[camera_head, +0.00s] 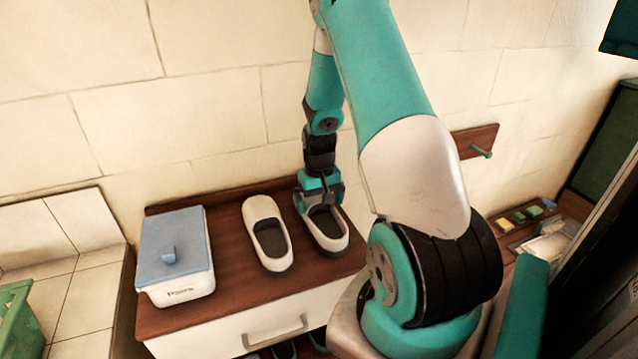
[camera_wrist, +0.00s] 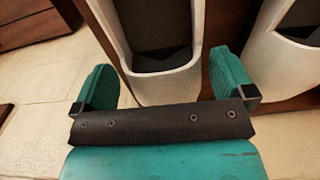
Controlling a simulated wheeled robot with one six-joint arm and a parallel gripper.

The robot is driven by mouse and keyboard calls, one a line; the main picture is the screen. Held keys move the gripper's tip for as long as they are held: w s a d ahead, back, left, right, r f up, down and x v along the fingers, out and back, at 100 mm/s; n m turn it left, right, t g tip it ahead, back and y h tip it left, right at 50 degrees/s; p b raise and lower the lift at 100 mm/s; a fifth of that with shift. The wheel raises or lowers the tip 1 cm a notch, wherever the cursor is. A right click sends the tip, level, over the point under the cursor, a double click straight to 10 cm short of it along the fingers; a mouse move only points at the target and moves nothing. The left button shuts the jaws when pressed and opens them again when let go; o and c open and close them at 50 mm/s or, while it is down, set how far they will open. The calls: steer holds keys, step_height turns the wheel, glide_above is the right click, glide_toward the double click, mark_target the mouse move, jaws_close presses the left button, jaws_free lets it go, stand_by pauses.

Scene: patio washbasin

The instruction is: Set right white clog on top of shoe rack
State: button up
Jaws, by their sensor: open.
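The right white clog (camera_head: 328,228), with a dark inside, rests on the brown top of the shoe rack (camera_head: 195,312). A matching left clog (camera_head: 265,233) lies beside it, to its left. My gripper (camera_head: 320,200) is down at the wall-side end of the right clog, fingers open. In the wrist view, the near end of the right clog (camera_wrist: 165,85) is between my two fingertips (camera_wrist: 165,82), with a visible gap on each side. The other clog (camera_wrist: 285,65) shows at the right edge there. The clog's far end is cut off in the wrist view.
A white box with a blue lid (camera_head: 174,250) stands left of the clogs. The rack has a white drawer with a handle (camera_head: 275,333); dark footwear shows partly below. A wooden wall plate with a hook (camera_head: 474,143) is at right. The tiled wall is close behind.

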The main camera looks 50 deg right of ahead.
mark_target(319, 200)
step_height(319, 200, up, 10)
steer(key=b, duration=0.2)
steer(key=w+a+r+n+t+y, duration=0.1)
steer(key=a+r+n, duration=0.15)
steer(key=a, duration=0.55)
steer(key=w+a+r+n, duration=0.15)
steer(key=a+r, duration=0.25)
steer(key=a, duration=0.5)
steer(key=s+a+r+n+y, duration=0.1)
steer(key=s+a+r+n, duration=0.1)
steer(key=s+a, duration=0.4)
steer(key=s+a+r+n+y, duration=0.1)
steer(key=s+a+n, duration=0.3)
steer(key=a, duration=0.4)
steer(key=s+a+r+n+g+y, duration=0.1)
steer(key=s+a+r+n, duration=0.2)
steer(key=s+a, duration=0.4)
steer(key=shift+s+a+n, duration=0.3)
steer(key=shift+s, duration=0.05)
